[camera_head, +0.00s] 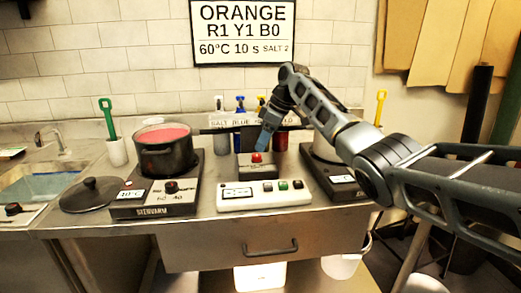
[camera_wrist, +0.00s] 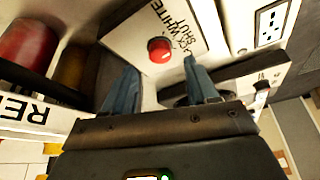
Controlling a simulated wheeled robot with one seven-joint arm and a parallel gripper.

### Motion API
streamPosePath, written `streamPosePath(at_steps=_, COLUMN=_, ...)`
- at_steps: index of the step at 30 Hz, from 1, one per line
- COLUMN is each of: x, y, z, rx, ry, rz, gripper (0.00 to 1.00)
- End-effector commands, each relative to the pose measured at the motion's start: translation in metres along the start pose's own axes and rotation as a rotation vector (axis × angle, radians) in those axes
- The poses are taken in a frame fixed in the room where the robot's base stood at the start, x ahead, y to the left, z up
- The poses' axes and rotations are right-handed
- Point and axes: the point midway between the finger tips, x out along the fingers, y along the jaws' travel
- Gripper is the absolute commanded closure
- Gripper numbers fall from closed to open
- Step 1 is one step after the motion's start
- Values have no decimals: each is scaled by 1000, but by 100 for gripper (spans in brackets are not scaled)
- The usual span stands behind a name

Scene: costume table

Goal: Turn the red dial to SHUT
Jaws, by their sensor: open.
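The red dial (camera_head: 257,157) is a small round red knob on a box in the middle of the counter. In the wrist view the red dial (camera_wrist: 160,49) sits on a pale panel with printed words, among them "WHITE" and "SHUT". No pointer on the dial can be made out, so its setting is unclear. My gripper (camera_head: 265,138) is just above the dial in the head view. In the wrist view my gripper (camera_wrist: 161,68) is open, its two blue fingers apart, with the dial just beyond their tips and between them. Nothing is held.
A white switch strip (camera_head: 250,202) lies in front of the dial's box. A pot of red liquid (camera_head: 165,150) stands on a hot plate at left, with a lid (camera_head: 92,195) beside it. Bottles stand close behind the dial. A second hot plate (camera_head: 338,188) is at right.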

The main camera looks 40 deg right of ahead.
Motion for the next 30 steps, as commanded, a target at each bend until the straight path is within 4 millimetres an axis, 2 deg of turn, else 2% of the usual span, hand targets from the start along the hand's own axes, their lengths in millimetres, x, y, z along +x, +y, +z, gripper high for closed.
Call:
streamPosePath(at_steps=3, x=-18, y=0, z=0, rx=-1, ry=0, rz=2, gripper=42)
streamPosePath(at_steps=9, x=-33, y=0, z=0, rx=-1, ry=0, rz=1, gripper=42)
streamPosePath(at_steps=26, x=-34, y=0, z=0, rx=0, ry=0, rz=0, gripper=42)
streamPosePath(at_steps=30, x=-46, y=0, z=-5, rx=-1, ry=0, rz=0, gripper=42)
